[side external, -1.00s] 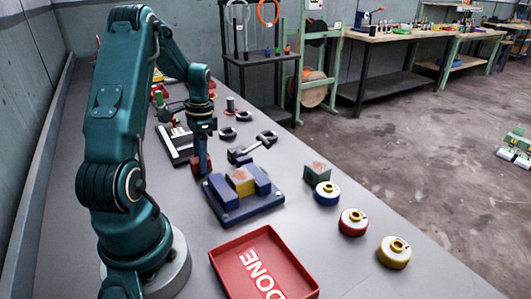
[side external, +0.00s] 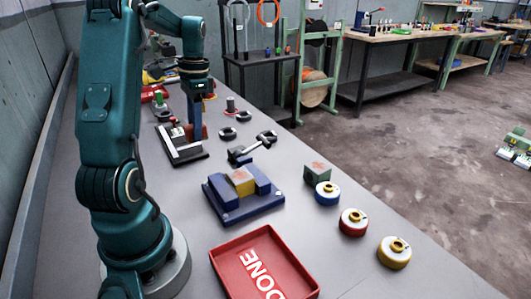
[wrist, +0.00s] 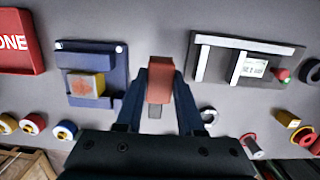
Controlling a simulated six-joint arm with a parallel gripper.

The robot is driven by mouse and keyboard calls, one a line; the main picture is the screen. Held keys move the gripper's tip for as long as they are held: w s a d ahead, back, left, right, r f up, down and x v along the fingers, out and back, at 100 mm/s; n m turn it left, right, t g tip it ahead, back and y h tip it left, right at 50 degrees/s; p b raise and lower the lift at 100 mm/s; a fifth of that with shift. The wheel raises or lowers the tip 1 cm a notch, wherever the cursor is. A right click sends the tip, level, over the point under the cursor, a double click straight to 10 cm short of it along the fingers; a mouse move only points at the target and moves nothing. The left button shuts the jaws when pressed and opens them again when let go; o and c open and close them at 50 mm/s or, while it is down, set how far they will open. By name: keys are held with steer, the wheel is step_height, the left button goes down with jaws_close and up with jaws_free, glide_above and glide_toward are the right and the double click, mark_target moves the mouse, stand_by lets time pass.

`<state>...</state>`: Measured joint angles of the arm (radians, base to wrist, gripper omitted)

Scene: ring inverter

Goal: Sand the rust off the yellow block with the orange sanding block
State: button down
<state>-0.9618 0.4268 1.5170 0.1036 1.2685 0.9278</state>
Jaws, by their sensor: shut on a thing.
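The yellow block (side external: 242,187) sits in a blue clamp fixture (side external: 228,215), between its two raised jaws. Rusty orange-brown patches show on its top, also in the wrist view on the yellow block (wrist: 86,85). My gripper (wrist: 160,68) is shut on the orange sanding block (wrist: 160,82), which sticks out between the fingertips. In the side view my gripper (side external: 196,125) is beyond the clamp, near the black-and-white device. The sanding block is mostly hidden behind the fingers there.
A black-and-white device (side external: 182,152) stands close by my gripper. A red DONE tray (side external: 232,247) is at the front. A dark hammer-like tool (side external: 250,150) lies behind the clamp.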

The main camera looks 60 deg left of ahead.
steer(key=shift+d+n, duration=0.2)
steer(key=shift+n, duration=0.3)
steer(key=w+d+r+n, duration=0.1)
steer(key=w+d+r, duration=0.2)
steer(key=w+d, duration=0.3)
steer(key=m, duration=0.2)
glide_toward(245, 173)
steer(key=shift+w+f, duration=0.2)
steer(key=shift+f, duration=2.85)
steer(key=shift+s+f, duration=0.2)
steer(key=shift+s, duration=2.7)
steer(key=shift+w, duration=3)
steer(key=shift+s, duration=3)
steer(key=shift+w, duration=2.95)
step_height(245, 173, up, 2)
steer(key=shift+w+r, duration=0.1)
steer(key=shift+r, duration=0.1)
step_height(245, 173, up, 6)
steer(key=shift+f, duration=0.1)
